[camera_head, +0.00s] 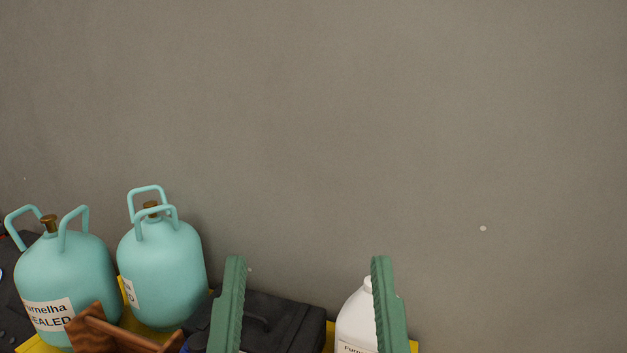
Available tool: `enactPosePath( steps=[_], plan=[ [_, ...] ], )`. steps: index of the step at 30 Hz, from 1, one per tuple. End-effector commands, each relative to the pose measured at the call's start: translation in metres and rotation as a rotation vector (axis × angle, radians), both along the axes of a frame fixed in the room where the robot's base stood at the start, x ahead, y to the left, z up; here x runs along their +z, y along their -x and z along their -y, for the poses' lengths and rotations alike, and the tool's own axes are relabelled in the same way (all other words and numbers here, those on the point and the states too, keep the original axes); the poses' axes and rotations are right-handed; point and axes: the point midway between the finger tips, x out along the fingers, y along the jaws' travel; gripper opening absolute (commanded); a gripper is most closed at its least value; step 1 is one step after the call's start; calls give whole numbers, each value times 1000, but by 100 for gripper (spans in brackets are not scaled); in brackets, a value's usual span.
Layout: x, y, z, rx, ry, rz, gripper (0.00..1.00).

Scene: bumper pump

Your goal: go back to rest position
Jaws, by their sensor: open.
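My gripper (308,262) shows at the bottom centre as two green ribbed fingers, spread wide apart. Nothing is held between them. They stand in front of a black case (280,318). The right finger partly covers a white jug (356,318) with a label. The rest of my arm is below the picture.
Two turquoise gas cylinders (66,268) with handles and brass valves stand at the left, the second cylinder (160,262) farther back. A brown wooden object (118,338) is in front. Yellow surface (414,346) shows in patches. A bare grey wall (400,120) fills the rest.

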Motion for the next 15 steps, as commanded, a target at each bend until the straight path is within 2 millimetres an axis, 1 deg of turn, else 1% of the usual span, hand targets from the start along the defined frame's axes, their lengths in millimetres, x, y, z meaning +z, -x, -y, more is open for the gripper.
enactPosePath(
  steps=[1,3,15],
  plan=[
    [24,0,0,1,0,-1,74],
    [29,0,0,1,0,-1,74],
    [26,0,0,2,-1,-1,74]
  ],
)
